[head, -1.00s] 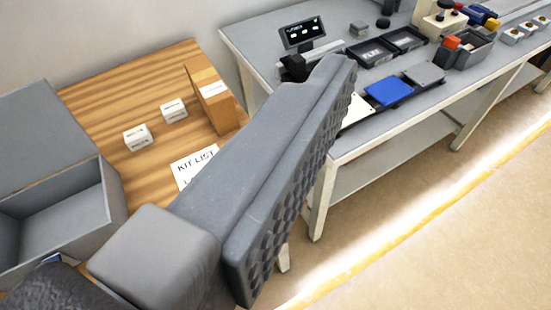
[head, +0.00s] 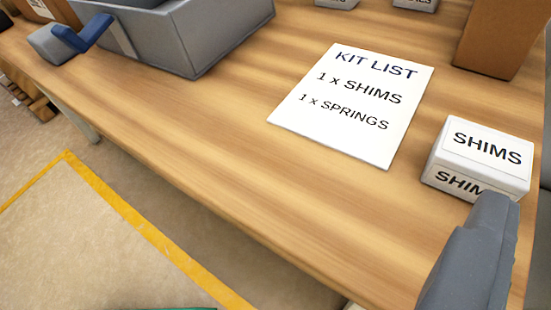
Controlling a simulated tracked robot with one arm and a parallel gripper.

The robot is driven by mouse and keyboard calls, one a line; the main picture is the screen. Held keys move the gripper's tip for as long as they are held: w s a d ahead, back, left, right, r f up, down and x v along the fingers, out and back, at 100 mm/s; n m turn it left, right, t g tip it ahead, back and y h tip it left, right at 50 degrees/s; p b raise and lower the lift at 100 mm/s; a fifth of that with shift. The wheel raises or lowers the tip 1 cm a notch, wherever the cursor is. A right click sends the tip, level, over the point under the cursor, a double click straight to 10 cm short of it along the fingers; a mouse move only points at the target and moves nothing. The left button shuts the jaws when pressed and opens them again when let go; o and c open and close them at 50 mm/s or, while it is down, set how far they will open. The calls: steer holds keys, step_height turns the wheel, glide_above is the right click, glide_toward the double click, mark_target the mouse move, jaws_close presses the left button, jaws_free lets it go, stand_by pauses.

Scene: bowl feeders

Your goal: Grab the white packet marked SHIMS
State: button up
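The white packet marked SHIMS (head: 480,157) lies on the wooden table at the right of the view. Its label reads on the top and on the near side. One grey finger of my gripper (head: 470,258) shows at the lower right, its tip overlapping the packet's lower front edge in the picture. I cannot tell whether it touches. A grey strip at the right edge may be the other finger, but it is cut off. I see nothing held.
A white KIT LIST sheet (head: 355,104) lies left of the packet. A grey bin (head: 205,42) stands farther left, and a brown carton (head: 507,38) at the upper right. Other white packets are cut off at the top. The wooden table (head: 240,160) is bare along its front.

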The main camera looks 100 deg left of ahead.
mark_target(478, 174)
steer(key=s+a+f+g+y, duration=0.1)
steer(key=s+a+f+g, duration=0.1)
steer(key=s+f, duration=0.2)
steer(key=x, duration=0.3)
steer(key=b+x, duration=0.1)
steer(key=x, duration=0.3)
steer(key=shift+w+r, duration=0.15)
steer(key=shift+w, duration=0.2)
steer(key=shift+w+b+x, duration=0.15)
steer(key=shift+b+x, duration=0.5)
steer(key=shift+x, duration=0.95)
steer(key=shift+w+b+x, duration=0.15)
steer(key=shift+b+x, duration=0.45)
steer(key=shift+x, duration=1)
steer(key=shift+d+r, duration=0.15)
steer(key=shift+d, duration=0.05)
steer(key=c, duration=1.1)
